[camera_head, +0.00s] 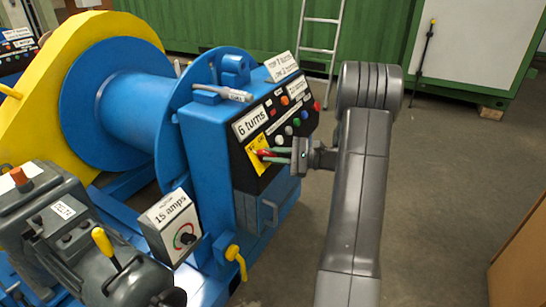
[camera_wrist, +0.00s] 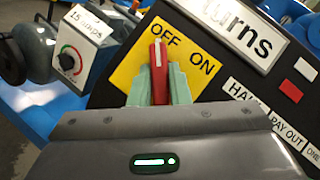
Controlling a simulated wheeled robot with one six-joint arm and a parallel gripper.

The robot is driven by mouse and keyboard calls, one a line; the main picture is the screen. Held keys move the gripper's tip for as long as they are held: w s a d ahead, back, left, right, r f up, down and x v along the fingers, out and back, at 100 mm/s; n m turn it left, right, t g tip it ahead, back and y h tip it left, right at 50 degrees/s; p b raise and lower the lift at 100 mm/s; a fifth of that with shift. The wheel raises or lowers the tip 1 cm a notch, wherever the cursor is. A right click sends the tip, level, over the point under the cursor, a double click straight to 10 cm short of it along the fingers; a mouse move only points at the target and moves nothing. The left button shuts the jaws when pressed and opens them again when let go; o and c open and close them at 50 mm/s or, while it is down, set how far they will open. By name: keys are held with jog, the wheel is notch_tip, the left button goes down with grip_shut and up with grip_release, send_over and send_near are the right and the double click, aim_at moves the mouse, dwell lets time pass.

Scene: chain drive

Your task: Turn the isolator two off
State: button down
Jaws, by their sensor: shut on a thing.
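The isolator has a red handle (camera_wrist: 159,75) with a white mark on a yellow plate (camera_wrist: 128,72) lettered OFF and ON. In the wrist view the handle's tip points up towards the word OFF, with ON to its right. My gripper (camera_wrist: 158,85) is shut on the red handle, a pale green finger on either side of it. In the head view my gripper (camera_head: 268,155) reaches in from the right to the yellow plate (camera_head: 252,146) on the blue machine's black panel. The fingers hide part of the handle. No number two is readable on the plate.
A "6 turns" display (camera_head: 251,122) sits above the plate, with several coloured buttons to its right. A "15 amps" box (camera_head: 171,226) with a dial is at lower left. A blue winch drum (camera_head: 125,110) stands behind. Floor (camera_head: 440,190) to the right is clear; a ladder (camera_head: 321,50) leans behind.

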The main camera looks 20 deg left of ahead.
jog(key=shift+n+g, duration=0.3)
jog(key=shift+n, duration=0.2)
jog(key=c, duration=1.4)
grip_release()
jog(key=shift+o, duration=0.2)
jog(key=p+v, duration=0.2)
jog(key=v, duration=1.1)
jog(key=shift+w+d+r+p, duration=0.2)
jog(key=shift+d+r+p, duration=0.05)
jog(key=shift+d+p, duration=0.15)
jog(key=shift+a, duration=0.15)
jog(key=b+x, duration=0.1)
jog(key=x, duration=0.3)
jog(key=b+x, duration=0.1)
jog(key=x, duration=0.8)
jog(key=shift+s+a+f+b, duration=0.2)
jog(key=shift+a+f+b, duration=0.1)
jog(key=shift+b, duration=0.1)
